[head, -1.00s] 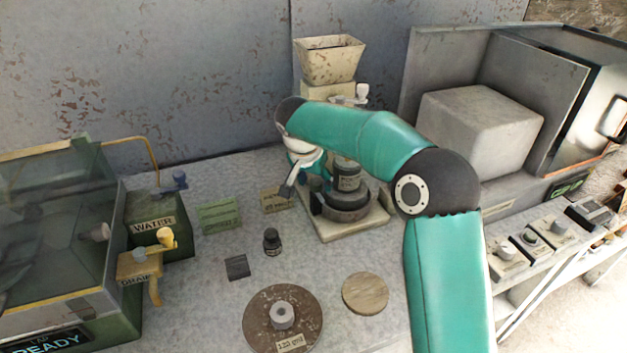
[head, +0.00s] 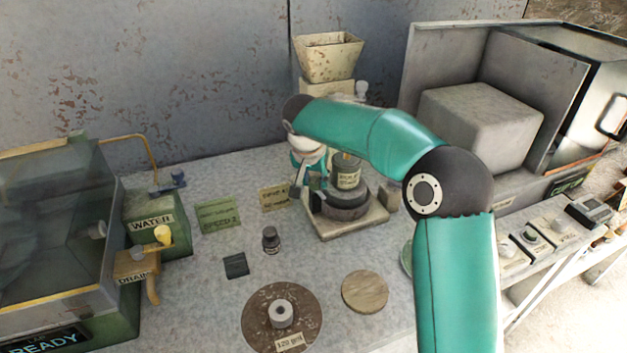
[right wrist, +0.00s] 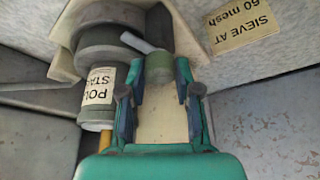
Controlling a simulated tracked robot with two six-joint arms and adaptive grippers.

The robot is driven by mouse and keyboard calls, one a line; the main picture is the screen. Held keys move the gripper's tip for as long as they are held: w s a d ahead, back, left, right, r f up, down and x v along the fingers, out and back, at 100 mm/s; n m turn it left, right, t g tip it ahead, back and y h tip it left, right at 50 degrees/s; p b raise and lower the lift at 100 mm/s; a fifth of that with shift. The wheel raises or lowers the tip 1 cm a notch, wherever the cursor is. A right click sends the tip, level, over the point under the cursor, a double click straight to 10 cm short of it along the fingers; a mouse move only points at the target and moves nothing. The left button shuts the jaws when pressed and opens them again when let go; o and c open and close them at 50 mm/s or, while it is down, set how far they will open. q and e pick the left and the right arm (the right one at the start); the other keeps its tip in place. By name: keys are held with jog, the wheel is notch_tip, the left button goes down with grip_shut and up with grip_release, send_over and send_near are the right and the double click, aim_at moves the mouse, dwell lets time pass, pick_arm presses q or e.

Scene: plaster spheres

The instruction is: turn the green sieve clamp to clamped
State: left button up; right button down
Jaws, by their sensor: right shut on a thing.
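The green sieve clamp (right wrist: 158,62) shows in the right wrist view as a short green knob with a pale grey lever pointing up-left, beside the round grey sieve stand (right wrist: 108,45). My right gripper (right wrist: 161,76) is shut on the clamp, one teal finger on each side. In the head view the right gripper (head: 308,165) is partly hidden by my own arm, left of the sieve stand (head: 345,212), and the clamp cannot be made out. A labelled grey jar (head: 346,175) stands on the sieve stand. My left gripper is not in view.
A "sieve at 60 mesh" card (right wrist: 243,22) lies close to the clamp. A small dark bottle (head: 271,240), a green card (head: 218,215), a brown disc (head: 262,335) and a wooden disc (head: 365,292) lie in front.

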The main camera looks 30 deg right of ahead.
jog(key=n+t, duration=0.1)
jog(key=n, duration=0.1)
jog(key=shift+r+n+y, duration=0.1)
jog(key=shift+n+y, duration=0.2)
jog(key=shift+y, duration=0.1)
jog(key=n, duration=0.2)
jog(key=shift+d+r+n+y, duration=0.1)
jog(key=shift+n+y, duration=0.3)
jog(key=n+y+p, duration=0.1)
jog(key=n, duration=0.1)
jog(key=n+y+p, duration=0.1)
jog(key=n+p, duration=0.1)
jog(key=n, duration=0.1)
jog(key=shift+d+t, duration=0.15)
jog(key=shift+t, duration=0.25)
jog(key=shift+n+y+p, duration=0.65)
jog(key=shift+n+y, duration=0.15)
jog(key=shift+n, duration=1.2)
jog(key=c, duration=1.1)
grip_release()
jog(key=shift+o, duration=1.4)
